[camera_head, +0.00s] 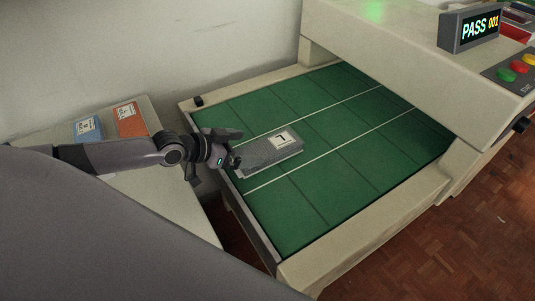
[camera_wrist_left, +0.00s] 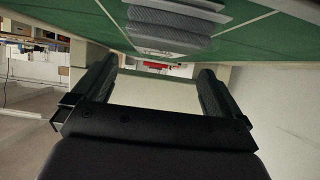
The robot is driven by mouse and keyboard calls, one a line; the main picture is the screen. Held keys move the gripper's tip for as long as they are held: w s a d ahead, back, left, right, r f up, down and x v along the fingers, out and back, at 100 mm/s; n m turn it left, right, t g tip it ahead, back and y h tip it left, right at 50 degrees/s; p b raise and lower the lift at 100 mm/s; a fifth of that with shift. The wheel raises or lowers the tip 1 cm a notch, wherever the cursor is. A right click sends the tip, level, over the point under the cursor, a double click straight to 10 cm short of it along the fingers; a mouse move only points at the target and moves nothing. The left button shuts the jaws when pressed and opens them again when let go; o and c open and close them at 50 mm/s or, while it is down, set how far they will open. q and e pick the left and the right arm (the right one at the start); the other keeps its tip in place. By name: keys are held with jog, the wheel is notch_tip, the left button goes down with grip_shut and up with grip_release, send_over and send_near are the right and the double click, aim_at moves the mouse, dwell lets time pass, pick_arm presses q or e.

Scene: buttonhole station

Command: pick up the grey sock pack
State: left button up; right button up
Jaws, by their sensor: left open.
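The grey sock pack (camera_head: 265,154) is a flat grey bundle with a white label marked with a dark symbol. It lies on the green belt (camera_head: 330,190) near its left end. My left gripper (camera_head: 233,148) is at the pack's left end, with its fingers pointing toward it. In the left wrist view the gripper (camera_wrist_left: 160,85) shows two dark fingers spread wide with nothing between them. The grey pack (camera_wrist_left: 170,28) appears at the top of that view, beyond the fingertips. I cannot tell whether a finger touches it. My right gripper is in neither view.
A pale side table (camera_head: 165,205) at left holds a blue pack (camera_head: 88,129) and an orange pack (camera_head: 130,119). The pale machine housing (camera_head: 400,60) overhangs the belt's far right, with a PASS 001 display (camera_head: 470,27) on top. The belt's middle is clear.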

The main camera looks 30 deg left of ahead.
aim_at(267, 146)
pick_arm(q)
jog(key=b+x, duration=0.3)
jog(key=x, duration=0.2)
jog(key=shift+w+d+f, duration=0.1)
jog(key=shift+w+f, duration=0.1)
jog(key=shift+f, duration=0.1)
jog(key=shift+w+d+b, duration=0.15)
jog(key=shift+w+b, duration=0.1)
jog(key=shift+b, duration=0.1)
jog(key=c, duration=0.8)
jog(key=shift+c, duration=0.3)
jog(key=shift+r, duration=0.15)
